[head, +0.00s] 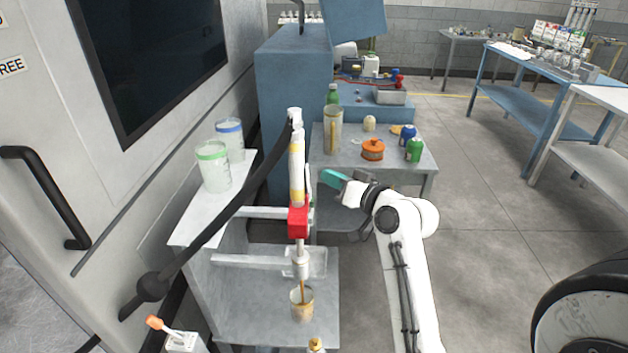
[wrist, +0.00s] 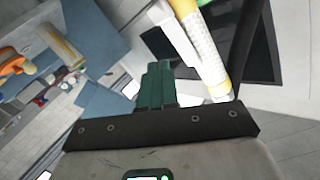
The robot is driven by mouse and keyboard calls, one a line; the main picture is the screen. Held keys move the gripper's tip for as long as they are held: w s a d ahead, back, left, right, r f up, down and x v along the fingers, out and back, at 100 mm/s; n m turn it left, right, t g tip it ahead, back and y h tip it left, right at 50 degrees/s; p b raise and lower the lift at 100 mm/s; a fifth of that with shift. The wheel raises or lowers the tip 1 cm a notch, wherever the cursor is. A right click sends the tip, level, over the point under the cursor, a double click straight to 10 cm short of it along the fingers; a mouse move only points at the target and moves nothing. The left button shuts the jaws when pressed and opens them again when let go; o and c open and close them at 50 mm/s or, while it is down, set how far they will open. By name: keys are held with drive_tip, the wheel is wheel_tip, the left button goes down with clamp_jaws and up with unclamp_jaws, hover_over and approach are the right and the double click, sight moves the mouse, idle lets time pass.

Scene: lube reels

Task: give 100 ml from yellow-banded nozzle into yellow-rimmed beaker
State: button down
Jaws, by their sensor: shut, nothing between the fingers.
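The yellow-banded nozzle (head: 297,165) is a white upright handle with yellow bands, above a red part (head: 298,220) and a pale spout pointing down. In the wrist view the nozzle (wrist: 203,52) is just right of my fingers. A beaker (head: 302,305) with what looks like a yellowish rim stands below the spout. An amber-brown vertical streak shows at the beaker; I cannot tell whether it is flowing oil or a marking. My gripper (head: 333,180) has teal fingers, shut and empty, right of the nozzle; they also show in the wrist view (wrist: 155,85).
A green-rimmed beaker (head: 213,167) and a blue-rimmed beaker (head: 229,138) stand on the left shelf. A black hose (head: 220,215) crosses in front of it.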

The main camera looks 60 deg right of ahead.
drive_tip(key=shift+s+d+r, duration=0.25)
drive_tip(key=shift+s+d, duration=0.05)
drive_tip(key=shift+s, duration=0.45)
drive_tip(key=shift+s+d+r, duration=0.3)
drive_tip(key=shift+s, duration=0.4)
drive_tip(key=shift+s+d+r, duration=0.25)
drive_tip(key=shift+s+d, duration=0.05)
drive_tip(key=shift+s, duration=0.45)
drive_tip(key=n+g+y, duration=0.2)
drive_tip(key=g+y, duration=0.1)
drive_tip(key=y, duration=0.1)
approach(304, 218)
drive_tip(key=x, duration=0.4)
drive_tip(key=shift+w+f, duration=0.25)
drive_tip(key=shift+w, duration=0.05)
drive_tip(key=s+a+f+n+g+y, duration=0.35)
drive_tip(key=a+f+g, duration=0.25)
drive_tip(key=a+f, duration=0.85)
drive_tip(key=s+a+f+n+g+h, duration=0.1)
drive_tip(key=s+a+f+n+g, duration=0.2)
drive_tip(key=s+a+g, duration=0.2)
drive_tip(key=s+a, duration=0.3)
drive_tip(key=s, duration=0.2)
drive_tip(key=shift+a+g, duration=0.25)
drive_tip(key=shift+g, duration=0.15)
